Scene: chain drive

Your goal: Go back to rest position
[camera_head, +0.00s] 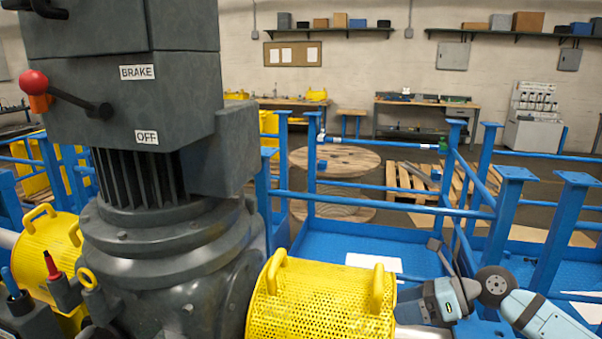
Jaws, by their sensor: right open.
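My right gripper (441,258) is at the lower right, above the blue platform floor and just right of a yellow perforated guard. Its narrow grey fingers point up and away from me, and they are apart with nothing seen between them. My right wrist and arm links come in from the lower right corner. The gripper is clear of the brake lever (72,95), which has a red ball end and sits at the left on the dark grey motor housing (130,100). The housing carries BRAKE and OFF labels. My left gripper is not seen.
The yellow perforated guard (320,305) with two handles stands close in front. Blue railings (390,200) and posts (550,235) surround the platform at the right. A wooden cable spool (334,160) and pallets (412,180) lie beyond. Free floor shows between guard and railing.

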